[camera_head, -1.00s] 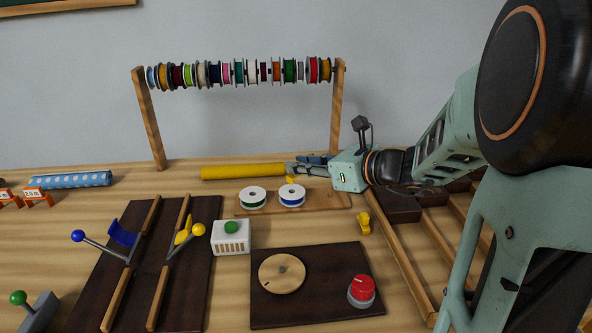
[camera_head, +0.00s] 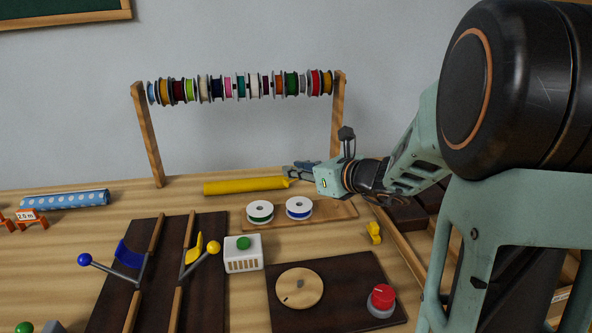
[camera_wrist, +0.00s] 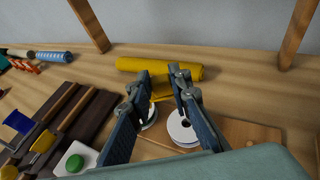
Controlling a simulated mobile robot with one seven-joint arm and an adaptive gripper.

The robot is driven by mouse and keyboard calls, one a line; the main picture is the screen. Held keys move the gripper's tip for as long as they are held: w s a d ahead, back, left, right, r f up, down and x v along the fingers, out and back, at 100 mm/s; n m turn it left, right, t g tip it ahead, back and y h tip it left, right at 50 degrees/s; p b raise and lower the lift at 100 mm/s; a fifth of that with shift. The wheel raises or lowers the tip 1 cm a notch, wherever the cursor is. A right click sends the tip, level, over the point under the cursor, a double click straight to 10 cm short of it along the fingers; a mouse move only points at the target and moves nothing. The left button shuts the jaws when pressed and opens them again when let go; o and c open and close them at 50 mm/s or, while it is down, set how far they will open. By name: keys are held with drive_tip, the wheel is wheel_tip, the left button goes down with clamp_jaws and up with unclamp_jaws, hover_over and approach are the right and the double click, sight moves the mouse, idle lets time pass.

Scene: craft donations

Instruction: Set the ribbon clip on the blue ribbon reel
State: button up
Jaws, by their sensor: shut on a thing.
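The blue ribbon reel (camera_head: 299,208) lies flat with a white flange up on a wooden board (camera_head: 338,211), right of a green ribbon reel (camera_head: 260,212). In the wrist view the right-hand reel (camera_wrist: 181,131) shows below and between my fingers; the left one (camera_wrist: 148,117) is partly hidden behind a finger. My gripper (camera_head: 291,172) is above and behind the reels, shut on a small yellow piece that looks like the ribbon clip (camera_wrist: 161,92). The clip is apart from the blue reel, and the fingers hide part of it.
A yellow roll (camera_head: 243,186) lies just behind the reels. Another yellow piece (camera_head: 374,232) stands right of the board. A spool rack (camera_head: 149,135) stands behind.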

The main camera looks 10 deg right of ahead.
sight(298, 210)
drive_tip(key=shift+f+b, duration=3.4)
drive_tip(key=shift+f, duration=0.8)
drive_tip(key=o, duration=0.8)
drive_tip(key=shift+s, duration=0.1)
drive_tip(key=v, duration=1.2)
drive_tip(key=shift+r, duration=0.1)
